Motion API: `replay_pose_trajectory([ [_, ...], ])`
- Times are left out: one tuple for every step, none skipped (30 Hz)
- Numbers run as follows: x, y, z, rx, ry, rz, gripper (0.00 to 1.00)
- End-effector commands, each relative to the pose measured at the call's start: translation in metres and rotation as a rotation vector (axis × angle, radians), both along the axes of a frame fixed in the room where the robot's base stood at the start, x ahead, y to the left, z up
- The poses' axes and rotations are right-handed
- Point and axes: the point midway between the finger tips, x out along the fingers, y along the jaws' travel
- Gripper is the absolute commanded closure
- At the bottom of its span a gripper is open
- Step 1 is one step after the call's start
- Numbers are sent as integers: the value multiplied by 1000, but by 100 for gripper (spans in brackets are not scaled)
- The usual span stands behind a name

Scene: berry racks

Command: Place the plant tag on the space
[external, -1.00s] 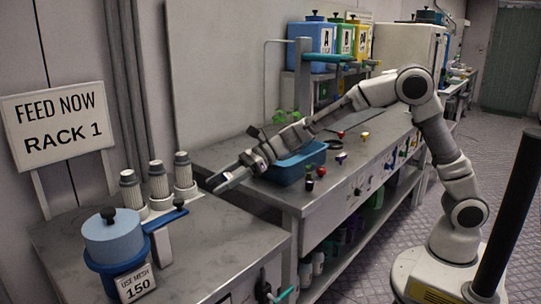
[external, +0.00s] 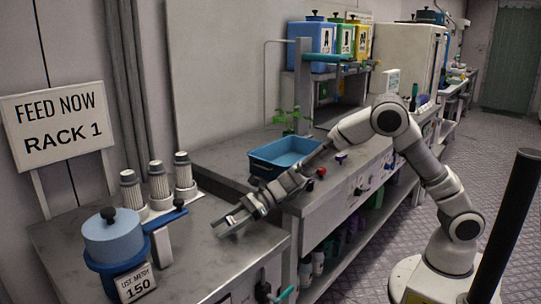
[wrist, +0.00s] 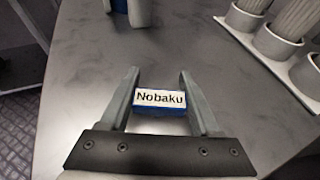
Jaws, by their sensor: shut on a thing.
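The plant tag (wrist: 159,98) is a small blue block with a white face reading "Nobaku". It sits between the two fingers of my gripper (wrist: 158,95) in the wrist view, and my gripper is shut on it. In the external view my gripper (external: 232,222) is low over the near grey bench (external: 205,262), right of the blue pot. The tag is too small to make out there. I cannot tell whether the tag touches the bench. No marked space for the tag can be made out.
A blue pot (external: 112,240) with a "150" label stands left of my gripper. White ribbed cylinders (external: 157,183) stand behind it. A blue tray (external: 262,170) and small coloured pieces (external: 320,171) are on the farther bench.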

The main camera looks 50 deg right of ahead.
Motion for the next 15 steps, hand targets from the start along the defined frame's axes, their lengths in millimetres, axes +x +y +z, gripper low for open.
replay_pose_trajectory([
  [0, 0, 1, 1, -1, 0, 88],
  [0, 0, 1, 1, -1, 0, 88],
  [0, 0, 1, 1, -1, 0, 88],
  [0, 0, 1, 1, -1, 0, 88],
  [0, 0, 1, 1, -1, 0, 88],
  [0, 0, 1, 1, -1, 0, 88],
  [0, 0, 0, 1, 0, 0, 88],
  [0, 0, -1, 1, 0, 0, 88],
  [0, 0, -3, 1, 0, 0, 88],
  [0, 0, -4, 1, 0, 0, 88],
  [0, 0, -2, 1, 0, 0, 33],
  [0, 0, -2, 1, -1, 0, 26],
  [0, 0, -2, 1, -1, 0, 21],
  [0, 0, -2, 0, -1, 0, 15],
  [0, 0, -2, 0, -1, 0, 8],
])
